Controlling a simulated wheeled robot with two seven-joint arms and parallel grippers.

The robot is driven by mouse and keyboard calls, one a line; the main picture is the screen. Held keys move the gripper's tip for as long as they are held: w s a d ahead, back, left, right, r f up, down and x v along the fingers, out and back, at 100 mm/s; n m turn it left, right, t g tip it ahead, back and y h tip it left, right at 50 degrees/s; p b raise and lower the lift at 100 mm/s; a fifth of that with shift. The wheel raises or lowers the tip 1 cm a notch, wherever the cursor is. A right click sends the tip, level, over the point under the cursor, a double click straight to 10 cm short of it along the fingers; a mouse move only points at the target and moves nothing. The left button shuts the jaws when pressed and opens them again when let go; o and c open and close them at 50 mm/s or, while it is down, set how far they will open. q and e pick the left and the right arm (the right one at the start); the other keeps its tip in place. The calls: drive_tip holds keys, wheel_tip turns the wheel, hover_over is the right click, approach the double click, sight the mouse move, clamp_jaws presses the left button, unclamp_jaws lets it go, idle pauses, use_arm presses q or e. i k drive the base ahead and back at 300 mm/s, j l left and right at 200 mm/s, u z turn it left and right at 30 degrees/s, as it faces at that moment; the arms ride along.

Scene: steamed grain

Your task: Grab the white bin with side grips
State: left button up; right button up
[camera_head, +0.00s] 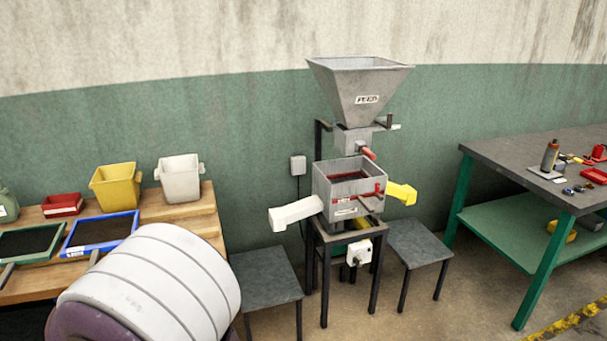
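The white bin (180,180) stands upright on the wooden table at the left, with a small grip sticking out on each side near its rim. A yellow bin (116,187) of similar shape stands just to its left. The inside of the white bin is barely visible. A large white and purple part, which looks like my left arm, fills the lower left and hides part of the table front. Neither of my grippers shows in this view.
The wooden table (208,205) also holds a red bin (63,204), a blue-rimmed tray (100,232) and a green tray (30,242). A grey hopper machine (350,185) stands mid-view between two low stools. A workbench (550,160) with tools is at right.

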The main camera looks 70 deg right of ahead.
sight(178, 176)
drive_tip(key=z, duration=2.3)
drive_tip(key=i+j+z, duration=0.2)
drive_tip(key=z, duration=0.15)
drive_tip(key=i+j+z, duration=0.15)
drive_tip(key=j+z, duration=0.2)
drive_tip(key=j, duration=0.15)
drive_tip(key=i+j+z, duration=0.1)
drive_tip(key=j+z, duration=0.55)
drive_tip(key=j, duration=0.15)
drive_tip(key=i+j+z, duration=0.1)
drive_tip(key=j, duration=1.1)
drive_tip(key=i+j+z, duration=0.1)
drive_tip(key=j, duration=1.05)
